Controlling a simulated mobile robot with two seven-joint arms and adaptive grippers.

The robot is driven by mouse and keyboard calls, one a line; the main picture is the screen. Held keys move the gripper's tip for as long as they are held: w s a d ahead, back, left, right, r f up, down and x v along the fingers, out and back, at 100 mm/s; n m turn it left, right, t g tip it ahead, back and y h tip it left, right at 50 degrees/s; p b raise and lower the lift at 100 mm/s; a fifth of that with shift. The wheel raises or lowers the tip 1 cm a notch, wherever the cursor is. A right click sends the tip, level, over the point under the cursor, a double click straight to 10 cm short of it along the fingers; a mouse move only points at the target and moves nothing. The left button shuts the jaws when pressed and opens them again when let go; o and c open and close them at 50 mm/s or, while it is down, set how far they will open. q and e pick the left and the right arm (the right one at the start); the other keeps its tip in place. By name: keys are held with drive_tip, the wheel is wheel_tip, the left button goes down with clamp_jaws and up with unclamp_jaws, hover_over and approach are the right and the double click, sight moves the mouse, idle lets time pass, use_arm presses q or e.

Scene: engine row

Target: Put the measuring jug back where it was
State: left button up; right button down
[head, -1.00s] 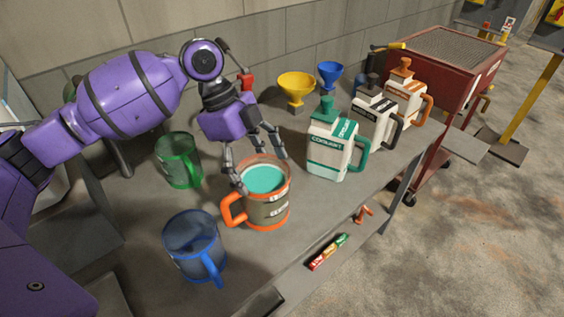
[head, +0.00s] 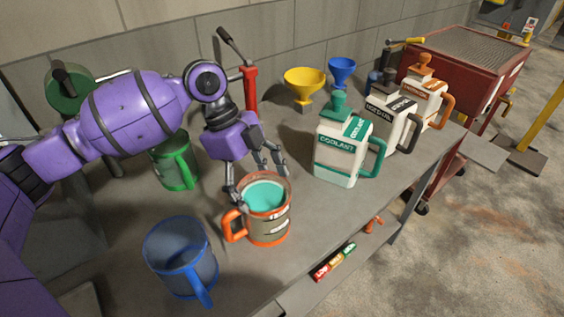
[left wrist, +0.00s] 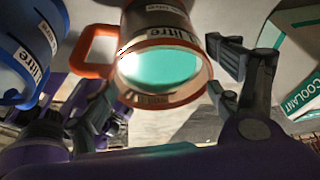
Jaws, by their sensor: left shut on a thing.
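The orange-rimmed measuring jug (head: 268,222) with an orange handle holds teal liquid. It stands upright at the middle of the grey bench; I cannot tell if its base touches the top. My left gripper (head: 262,187) reaches down over it with its fingers on either side of the rim, shut on it. In the left wrist view the jug (left wrist: 163,88) sits between the two fingers, its handle at the left. A green jug (head: 176,163) stands behind left and a blue jug (head: 182,262) stands front left. My right gripper is not in view.
White coolant (head: 337,165), black-trimmed (head: 385,128) and orange-trimmed (head: 424,95) cans stand in a row at right. Yellow (head: 304,85) and blue (head: 342,70) funnels stand behind. Small coloured items (head: 335,262) lie below the bench's front edge. A red cart (head: 465,75) is beyond.

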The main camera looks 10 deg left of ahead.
use_arm(q)
drive_tip(key=shift+d+r, duration=0.1)
drive_tip(key=shift+r, duration=0.05)
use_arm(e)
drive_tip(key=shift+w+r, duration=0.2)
use_arm(q)
drive_tip(key=o, duration=1.7)
drive_tip(key=shift+f, duration=0.2)
drive_tip(key=o, duration=0.3)
drive_tip(key=shift+o, duration=0.2)
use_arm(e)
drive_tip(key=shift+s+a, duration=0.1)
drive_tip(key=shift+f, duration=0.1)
use_arm(q)
drive_tip(key=shift+r, duration=0.1)
drive_tip(key=p+v, duration=0.4)
drive_tip(key=v, duration=0.8)
drive_tip(key=shift+p, duration=0.3)
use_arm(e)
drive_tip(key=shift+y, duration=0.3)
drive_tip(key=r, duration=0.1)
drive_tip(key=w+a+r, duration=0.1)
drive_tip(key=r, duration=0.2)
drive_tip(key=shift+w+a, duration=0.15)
